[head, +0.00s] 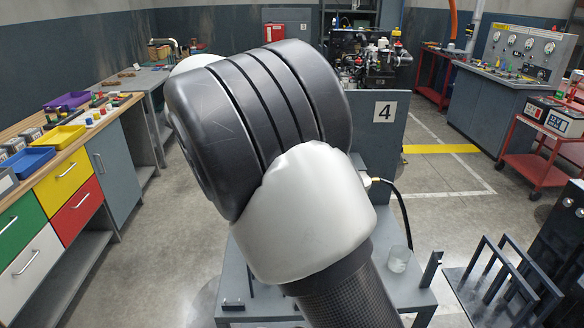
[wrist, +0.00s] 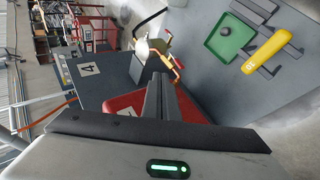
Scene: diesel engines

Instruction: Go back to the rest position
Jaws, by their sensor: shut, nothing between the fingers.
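My gripper (wrist: 160,95) shows in the wrist view, its dark fingers together with nothing held between them. It is tilted relative to the scene, with a red surface (wrist: 128,103) close behind the fingers. In the head view my own arm fills the middle, and the gripper is out of sight. The arm hides much of the grey stand (head: 408,290) below it.
The wrist view shows a green tray (wrist: 228,40) and a yellow object (wrist: 266,56) on a grey surface. In the head view, a drawer workbench (head: 72,185) stands left, an engine (head: 378,65) behind, a red cart (head: 545,155) right. Floor between is clear.

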